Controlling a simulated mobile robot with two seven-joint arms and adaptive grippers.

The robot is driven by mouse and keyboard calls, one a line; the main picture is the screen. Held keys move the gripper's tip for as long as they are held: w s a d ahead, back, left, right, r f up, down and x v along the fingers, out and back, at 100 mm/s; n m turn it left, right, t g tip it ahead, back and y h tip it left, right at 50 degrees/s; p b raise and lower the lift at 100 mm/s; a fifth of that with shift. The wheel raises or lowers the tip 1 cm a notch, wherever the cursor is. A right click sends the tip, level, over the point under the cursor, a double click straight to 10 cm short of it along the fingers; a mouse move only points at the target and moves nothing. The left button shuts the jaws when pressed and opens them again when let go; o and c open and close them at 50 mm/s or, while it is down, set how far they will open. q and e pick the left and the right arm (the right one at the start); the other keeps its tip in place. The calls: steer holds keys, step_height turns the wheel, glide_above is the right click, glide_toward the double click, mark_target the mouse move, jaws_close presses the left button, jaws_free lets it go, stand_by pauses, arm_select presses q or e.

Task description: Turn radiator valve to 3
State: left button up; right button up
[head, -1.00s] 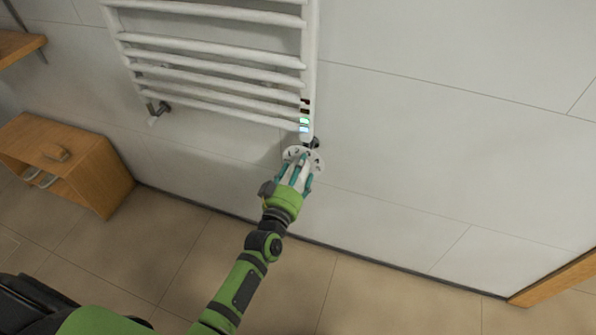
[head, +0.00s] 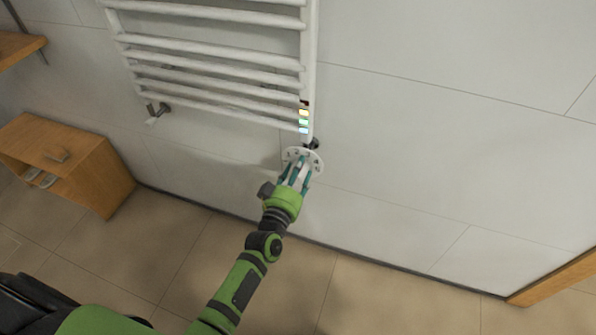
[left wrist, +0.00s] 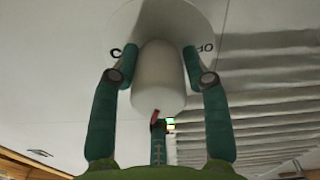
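The radiator valve is a white knob with a round white dial plate (head: 291,154) below the lower right end of the radiator (head: 309,60). Dark marks show on the plate. My left gripper (head: 299,167) has its teal fingers around the knob. In the left wrist view the white knob (left wrist: 158,75) sits between the fingertips of the left gripper (left wrist: 160,58), which appear to touch its sides. A small red mark shows near the knob's end. A light strip (head: 303,121) on the radiator shows yellow, green and blue lit segments. My right gripper is not in view.
A wooden cabinet (head: 108,177) stands at the left by the wall. A second small radiator fitting (head: 158,111) is at the lower left of the radiator. The wall to the right is bare. The tiled floor (head: 390,300) in front is clear.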

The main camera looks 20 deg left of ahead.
arm_select(q)
steer(key=shift+o, duration=0.4)
steer(key=shift+r, duration=0.1)
steer(key=shift+s, duration=0.15)
steer(key=s, duration=1.1)
steer(key=shift+s+a, duration=0.25)
steer(key=shift+s, duration=0.05)
